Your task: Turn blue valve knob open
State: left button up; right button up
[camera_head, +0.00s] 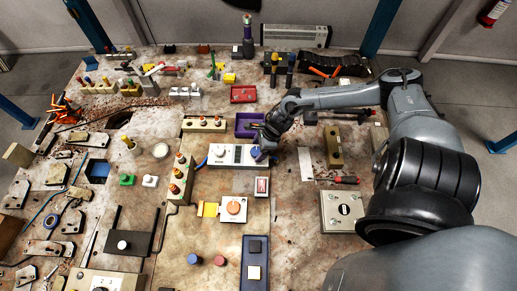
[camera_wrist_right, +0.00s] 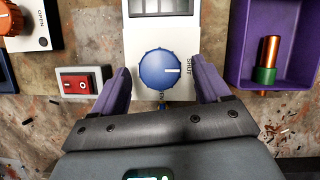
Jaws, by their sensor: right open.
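The blue valve knob (camera_wrist_right: 159,69) is round and ribbed, with a white pointer line directed to the right, toward the printed word SHUT. It sits on a white panel (camera_wrist_right: 185,30). My right gripper (camera_wrist_right: 160,82) is open, with one purple finger on each side of the knob and visible gaps between. In the head view my right gripper (camera_head: 262,150) is over the right end of the white valve box (camera_head: 222,162), and part of the knob (camera_head: 256,153) shows there. My left gripper is in neither view.
A red rocker switch (camera_wrist_right: 83,84) and an orange knob (camera_wrist_right: 12,20) lie left of the gripper in the wrist view. A purple bin (camera_wrist_right: 238,55) with a copper-coloured cylinder (camera_wrist_right: 268,60) stands close on the right. Many tools and parts cover the table (camera_head: 285,215).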

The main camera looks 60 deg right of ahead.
jog(key=shift+f, duration=0.15)
jog(key=c, duration=1)
jog(key=shift+c, duration=0.2)
